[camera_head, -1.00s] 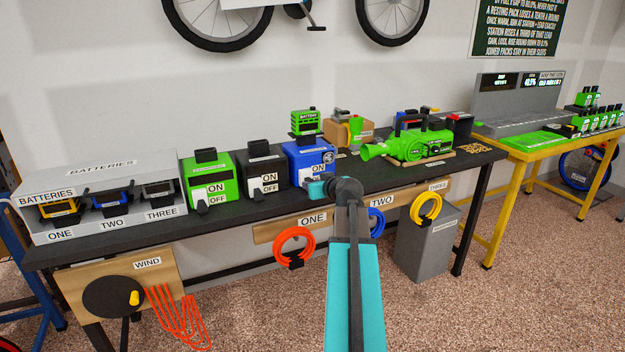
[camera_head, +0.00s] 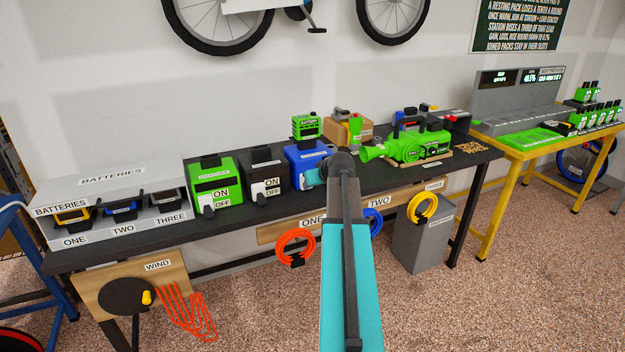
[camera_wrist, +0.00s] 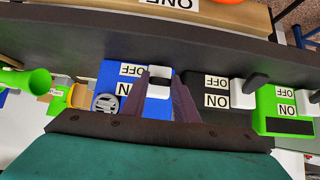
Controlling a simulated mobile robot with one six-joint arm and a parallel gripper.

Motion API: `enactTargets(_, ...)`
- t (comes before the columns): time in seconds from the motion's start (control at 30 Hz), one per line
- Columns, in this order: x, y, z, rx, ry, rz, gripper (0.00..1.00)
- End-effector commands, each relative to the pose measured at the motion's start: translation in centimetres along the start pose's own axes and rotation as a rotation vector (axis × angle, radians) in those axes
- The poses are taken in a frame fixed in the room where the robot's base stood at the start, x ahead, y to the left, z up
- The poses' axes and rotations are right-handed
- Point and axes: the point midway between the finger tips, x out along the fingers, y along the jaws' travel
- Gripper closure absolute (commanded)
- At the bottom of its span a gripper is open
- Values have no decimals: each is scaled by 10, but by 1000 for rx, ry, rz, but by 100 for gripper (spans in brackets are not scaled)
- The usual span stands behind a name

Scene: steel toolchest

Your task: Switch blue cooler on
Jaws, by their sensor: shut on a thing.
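The blue cooler (camera_head: 297,153) stands on the dark bench with a green battery (camera_head: 306,127) on top. My arm hides much of its front in the head view. My gripper (camera_head: 313,178) is at the front of this cooler. In the wrist view, which shows the labels upside down, the blue cooler (camera_wrist: 112,76) has ON and OFF labels beside its switch (camera_wrist: 160,71). My gripper's two fingers (camera_wrist: 163,85) lie on either side of the switch, shut on it. I cannot tell which position the switch is in.
A black unit (camera_head: 265,172) and a green unit (camera_head: 212,182), each with ON/OFF labels, stand left of the blue cooler. A green blower (camera_head: 415,147) lies to its right. Cable coils, such as the orange one (camera_head: 282,248), hang below the bench edge.

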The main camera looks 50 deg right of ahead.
Motion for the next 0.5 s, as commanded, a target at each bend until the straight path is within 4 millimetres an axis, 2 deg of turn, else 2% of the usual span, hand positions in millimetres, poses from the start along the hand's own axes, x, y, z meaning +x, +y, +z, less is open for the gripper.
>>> enactTargets(0.03, -2, -2, -8, 0, -13, -4, 96)
enactTargets(0.5, -2, -2, -12, 0, -122, -3, 96)
